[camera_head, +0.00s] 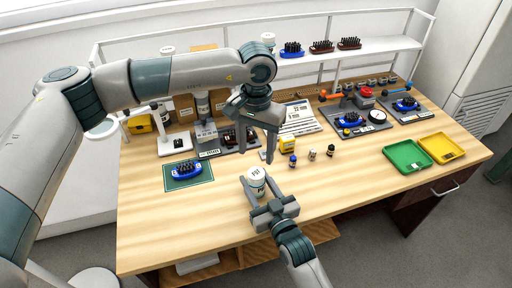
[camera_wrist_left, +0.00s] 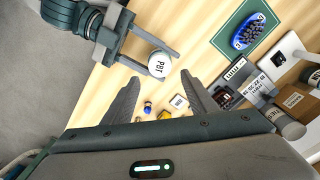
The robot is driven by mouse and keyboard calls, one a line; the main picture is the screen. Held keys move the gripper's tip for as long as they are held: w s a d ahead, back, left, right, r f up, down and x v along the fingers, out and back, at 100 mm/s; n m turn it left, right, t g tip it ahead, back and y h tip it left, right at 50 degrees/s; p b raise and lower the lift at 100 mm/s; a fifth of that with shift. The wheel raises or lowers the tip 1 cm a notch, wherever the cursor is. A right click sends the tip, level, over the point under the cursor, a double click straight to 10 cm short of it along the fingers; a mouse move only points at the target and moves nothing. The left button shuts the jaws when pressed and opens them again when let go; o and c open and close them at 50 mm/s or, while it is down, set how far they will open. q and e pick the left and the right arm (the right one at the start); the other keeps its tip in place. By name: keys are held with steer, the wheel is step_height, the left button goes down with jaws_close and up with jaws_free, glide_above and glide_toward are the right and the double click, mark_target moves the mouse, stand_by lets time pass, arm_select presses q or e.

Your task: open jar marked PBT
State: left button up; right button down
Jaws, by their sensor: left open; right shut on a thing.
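The jar marked PBT (camera_head: 257,176) is a small white jar with a white lid, upright at the front middle of the table. In the left wrist view its PBT lettering (camera_wrist_left: 159,65) is readable. My right gripper (camera_head: 261,187) is shut on the jar, one finger on each side; it also shows in the left wrist view (camera_wrist_left: 151,43). My left gripper (camera_head: 257,160) is open and empty, pointing down above and just behind the jar. Its fingers are spread in the left wrist view (camera_wrist_left: 162,78), with the jar beyond their tips. The lid appears to be on.
A blue brush on a green mat (camera_head: 187,170) lies to the left. Small bottles (camera_head: 312,154) and a yellow box (camera_head: 287,145) stand behind the jar to the right. Green (camera_head: 407,157) and yellow (camera_head: 441,148) trays lie at the right. The table's front right is clear.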

mark_target(256, 173)
arm_select(q)
steer(key=shift+f, duration=3.95)
